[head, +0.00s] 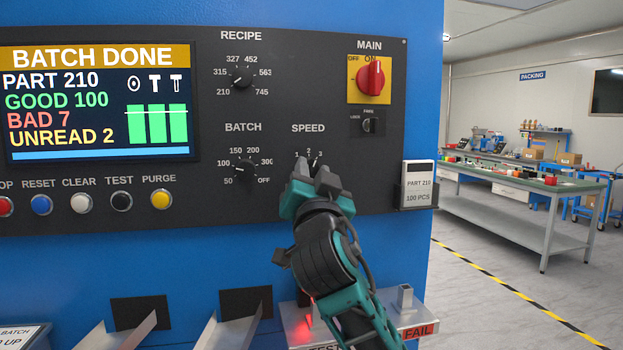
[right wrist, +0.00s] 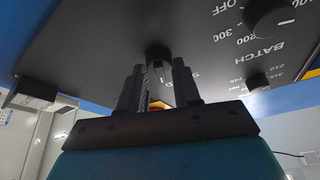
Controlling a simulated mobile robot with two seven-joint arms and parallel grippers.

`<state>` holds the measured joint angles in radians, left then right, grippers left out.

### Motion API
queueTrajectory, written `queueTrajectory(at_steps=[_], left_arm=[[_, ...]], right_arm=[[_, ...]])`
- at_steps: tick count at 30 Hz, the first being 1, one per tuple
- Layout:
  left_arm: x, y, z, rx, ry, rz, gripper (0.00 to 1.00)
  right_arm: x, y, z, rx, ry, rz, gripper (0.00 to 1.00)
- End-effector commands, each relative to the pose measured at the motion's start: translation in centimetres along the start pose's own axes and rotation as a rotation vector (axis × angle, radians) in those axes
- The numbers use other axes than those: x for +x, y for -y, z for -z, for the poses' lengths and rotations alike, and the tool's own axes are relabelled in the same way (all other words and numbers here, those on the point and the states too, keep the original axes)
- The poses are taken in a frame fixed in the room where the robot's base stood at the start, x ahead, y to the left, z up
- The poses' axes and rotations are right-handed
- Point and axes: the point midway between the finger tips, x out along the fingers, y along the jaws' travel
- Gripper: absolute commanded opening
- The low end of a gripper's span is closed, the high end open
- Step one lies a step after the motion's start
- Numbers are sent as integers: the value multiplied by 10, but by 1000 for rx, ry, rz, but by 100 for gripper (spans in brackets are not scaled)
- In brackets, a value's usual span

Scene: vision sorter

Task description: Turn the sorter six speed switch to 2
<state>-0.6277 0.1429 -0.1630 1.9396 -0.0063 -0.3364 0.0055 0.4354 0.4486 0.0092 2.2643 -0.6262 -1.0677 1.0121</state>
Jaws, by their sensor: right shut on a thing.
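The control panel (head: 340,215) carries a SPEED switch with marks 1, 2 and 3 above it. My right gripper (head: 316,172) covers that switch in the head view, so its pointer is hidden. In the right wrist view the dark SPEED switch knob (right wrist: 158,54) sits between the tips of my right gripper (right wrist: 158,72), which is shut on it. I cannot tell which number the knob points to. My left gripper is not in view.
The BATCH knob (head: 245,169) and RECIPE knob (head: 241,76) are to the left. The red MAIN switch (head: 370,78) and a small key switch (head: 370,125) are above right. A card holder (head: 417,185) juts out at right. Metal chutes (head: 232,330) stick out below.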

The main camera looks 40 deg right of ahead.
Motion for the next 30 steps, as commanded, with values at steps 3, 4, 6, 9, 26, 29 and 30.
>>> queueTrajectory(at_steps=[3,4,6,9,26,29,30], left_arm=[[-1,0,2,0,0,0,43],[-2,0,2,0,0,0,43],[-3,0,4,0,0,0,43],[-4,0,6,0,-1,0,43],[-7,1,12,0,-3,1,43],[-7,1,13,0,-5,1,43],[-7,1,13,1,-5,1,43]], right_arm=[[0,-1,-1,-90,5,36,2],[0,-2,-1,-112,7,44,2],[0,-2,-1,-160,6,64,2],[0,-2,-1,-220,7,89,2],[0,-3,-1,-359,7,149,2],[0,-3,-2,-360,7,149,2],[0,-3,-2,-359,7,149,2]])
